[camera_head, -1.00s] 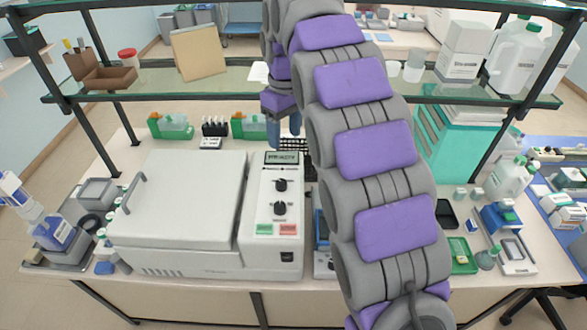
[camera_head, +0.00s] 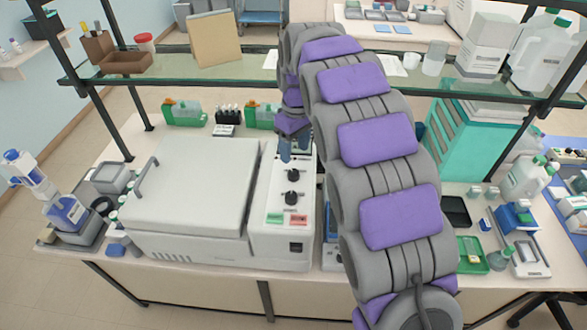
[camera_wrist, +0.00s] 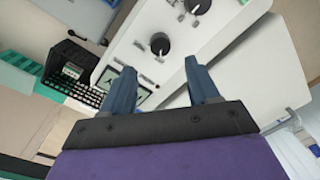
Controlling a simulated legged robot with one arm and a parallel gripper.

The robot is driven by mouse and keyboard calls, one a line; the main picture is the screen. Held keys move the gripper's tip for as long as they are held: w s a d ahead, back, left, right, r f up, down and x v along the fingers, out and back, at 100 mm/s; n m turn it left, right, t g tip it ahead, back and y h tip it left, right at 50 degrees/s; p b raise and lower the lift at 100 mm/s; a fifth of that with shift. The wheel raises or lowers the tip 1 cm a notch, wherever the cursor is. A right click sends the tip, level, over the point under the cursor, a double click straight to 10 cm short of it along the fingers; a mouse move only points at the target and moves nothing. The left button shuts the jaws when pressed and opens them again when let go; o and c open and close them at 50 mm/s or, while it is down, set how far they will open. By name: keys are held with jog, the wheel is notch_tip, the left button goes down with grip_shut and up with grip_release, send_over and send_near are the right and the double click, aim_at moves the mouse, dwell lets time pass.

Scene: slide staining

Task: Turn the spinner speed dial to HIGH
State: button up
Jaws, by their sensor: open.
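The spinner is a white lidded machine (camera_head: 190,190) with a control panel (camera_head: 268,205) on its right side. The panel has two black dials, an upper dial (camera_head: 292,174) and a lower dial (camera_head: 291,197). I cannot read which dial is the speed dial. In the wrist view my gripper (camera_wrist: 160,85) is open and empty, fingers apart. One dial (camera_wrist: 160,43) lies beyond the fingertips and another dial (camera_wrist: 197,6) is at the top edge; neither is touched.
A glass shelf (camera_head: 240,72) crosses above the bench behind my arm. A black rack (camera_wrist: 75,75) stands beside the panel in the wrist view. Green (camera_wrist: 113,78) and red buttons sit below the dials. Bottles and trays crowd the right of the bench.

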aim_at(293, 172)
notch_tip(293, 172, down, 8)
jog(key=shift+s+a+r, duration=0.15)
jog(key=shift+r, duration=0.05)
jog(key=c, duration=1)
